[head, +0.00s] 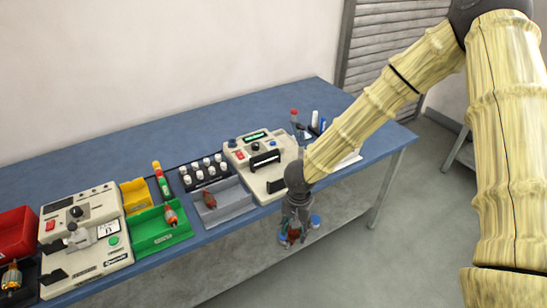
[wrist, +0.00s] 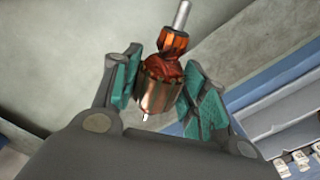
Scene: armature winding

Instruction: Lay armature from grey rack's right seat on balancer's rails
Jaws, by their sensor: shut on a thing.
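My gripper (head: 293,232) hangs in front of the table's front edge, below the white machine with the green display. In the wrist view its teal-padded fingers (wrist: 165,90) are shut on an armature (wrist: 163,70). The armature has copper windings, a steel shaft pointing up and slightly right, and a short shaft end below. In the head view the held armature is mostly hidden by the fingers. A white machine (head: 113,250) with a dial and dark supports stands at left; the other white machine (head: 235,160) is nearer the arm. I cannot tell which is the balancer, nor identify the grey rack.
A green bin (head: 142,245) holds an armature (head: 170,216); a grey bin (head: 237,208) holds a brown-red one (head: 209,200). Another armature (head: 12,277) sits far left beside a red bin (head: 12,233). Small white-capped bottles (head: 203,171) stand behind. The blue table's (head: 120,145) back is clear.

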